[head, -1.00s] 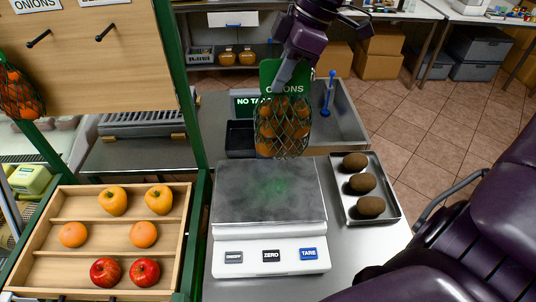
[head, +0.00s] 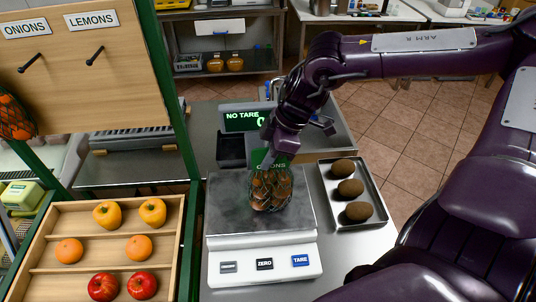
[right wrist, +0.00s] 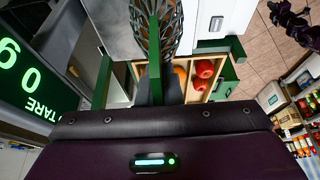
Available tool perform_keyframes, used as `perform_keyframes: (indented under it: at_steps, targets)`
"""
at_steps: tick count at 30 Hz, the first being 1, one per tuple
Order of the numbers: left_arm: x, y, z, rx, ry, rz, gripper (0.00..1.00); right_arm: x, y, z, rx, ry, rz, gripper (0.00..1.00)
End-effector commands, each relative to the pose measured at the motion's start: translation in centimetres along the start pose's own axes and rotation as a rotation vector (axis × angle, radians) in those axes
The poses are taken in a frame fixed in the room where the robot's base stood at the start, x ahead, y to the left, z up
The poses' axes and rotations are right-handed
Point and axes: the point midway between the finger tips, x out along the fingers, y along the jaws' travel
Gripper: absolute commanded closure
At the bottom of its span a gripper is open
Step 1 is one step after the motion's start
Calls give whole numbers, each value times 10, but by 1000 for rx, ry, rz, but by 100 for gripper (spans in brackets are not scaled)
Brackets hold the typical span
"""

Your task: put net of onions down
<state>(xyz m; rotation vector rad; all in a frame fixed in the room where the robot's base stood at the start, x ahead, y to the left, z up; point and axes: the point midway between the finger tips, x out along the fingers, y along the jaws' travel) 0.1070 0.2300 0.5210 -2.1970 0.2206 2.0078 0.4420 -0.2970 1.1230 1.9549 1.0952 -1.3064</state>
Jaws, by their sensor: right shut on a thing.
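The net of onions (head: 271,192) has a green label card and brown-orange onions. My right gripper (head: 270,150) is shut on the card at its top and holds the net upright. The net is over the middle-right of the scale's grey plate (head: 228,208); its bottom appears to be at the plate, but I cannot tell whether it rests there. In the right wrist view the net (right wrist: 157,25) hangs beyond the green card (right wrist: 154,70). The jaws hide part of the card. My left gripper does not show clearly in either view.
The scale display (head: 245,120) reads NO TARE, with its digits partly hidden. A metal tray (head: 329,205) with several brown kiwis is right of the scale. A wooden crate (head: 75,235) of fruit is at left, beyond a green post. A black bin (head: 230,150) stands behind the scale.

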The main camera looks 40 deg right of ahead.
Motion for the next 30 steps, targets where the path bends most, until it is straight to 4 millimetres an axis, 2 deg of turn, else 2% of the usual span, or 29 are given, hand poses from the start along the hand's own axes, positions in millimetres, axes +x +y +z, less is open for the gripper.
perform_keyframes:
  at_steps: [12,13,15,18,30]
  targets:
    - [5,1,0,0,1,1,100,5,1,1,-2,3,3,100]
    - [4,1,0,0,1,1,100,5,0,2,0,0,1,92]
    - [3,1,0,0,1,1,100,4,0,2,0,0,1,83]
    - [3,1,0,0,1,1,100,4,0,2,0,0,0,73]
    - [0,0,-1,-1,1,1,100,-3,1,0,-1,2,3,73]
